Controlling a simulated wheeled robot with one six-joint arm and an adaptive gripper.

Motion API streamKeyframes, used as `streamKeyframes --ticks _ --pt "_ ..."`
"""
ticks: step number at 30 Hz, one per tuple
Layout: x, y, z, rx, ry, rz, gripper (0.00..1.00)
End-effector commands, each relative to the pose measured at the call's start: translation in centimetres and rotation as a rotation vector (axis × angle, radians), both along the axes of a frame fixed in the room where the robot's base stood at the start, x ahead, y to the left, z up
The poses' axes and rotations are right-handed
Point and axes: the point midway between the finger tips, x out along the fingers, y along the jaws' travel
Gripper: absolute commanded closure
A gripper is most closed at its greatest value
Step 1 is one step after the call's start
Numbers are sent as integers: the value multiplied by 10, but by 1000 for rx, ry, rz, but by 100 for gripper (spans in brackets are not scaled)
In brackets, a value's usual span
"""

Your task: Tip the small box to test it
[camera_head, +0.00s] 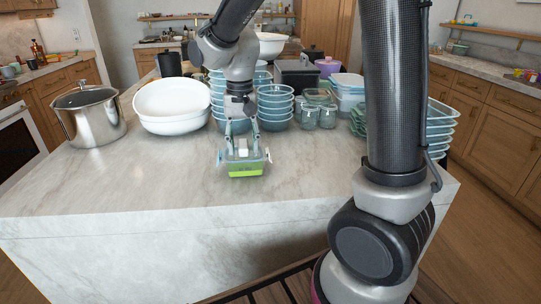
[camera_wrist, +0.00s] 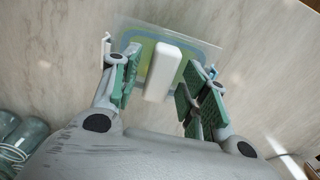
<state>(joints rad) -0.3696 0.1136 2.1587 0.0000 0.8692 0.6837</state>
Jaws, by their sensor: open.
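The small box (camera_head: 246,170) has a bright green lower body and a clear lid with side clips. It sits on the marble island near its front edge. In the wrist view the small box (camera_wrist: 204,50) shows from above, with a blue rim, a green middle and a raised white block (camera_wrist: 163,72) on top. My gripper (camera_head: 243,149) is over it, pointing down. In the wrist view my gripper (camera_wrist: 162,68) has its fingers apart, one on each side of the white block, with gaps between. Whether the fingertips touch the lid cannot be told.
Behind stand stacked blue-rimmed bowls (camera_head: 275,103), white bowls (camera_head: 172,105), a steel pot (camera_head: 89,116), glass jars (camera_head: 309,118) and stacked containers (camera_head: 438,127) at right. The marble island top (camera_head: 130,181) is clear left of the box. The island's front edge is close to the box.

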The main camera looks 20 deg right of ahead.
Motion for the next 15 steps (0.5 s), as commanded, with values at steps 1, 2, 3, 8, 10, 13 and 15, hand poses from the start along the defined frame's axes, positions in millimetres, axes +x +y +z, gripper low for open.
streamKeyframes --ticks 1,2,3,8,10,13,15 --pt "0 0 0 0 0 0 55" --pt "0 0 0 0 0 0 55" --pt "0 0 0 0 0 0 59" --pt "0 0 0 0 0 0 88" --pt "0 0 0 0 0 0 100" --pt "0 0 0 0 0 0 100" --pt "0 0 1 0 -1 0 100"
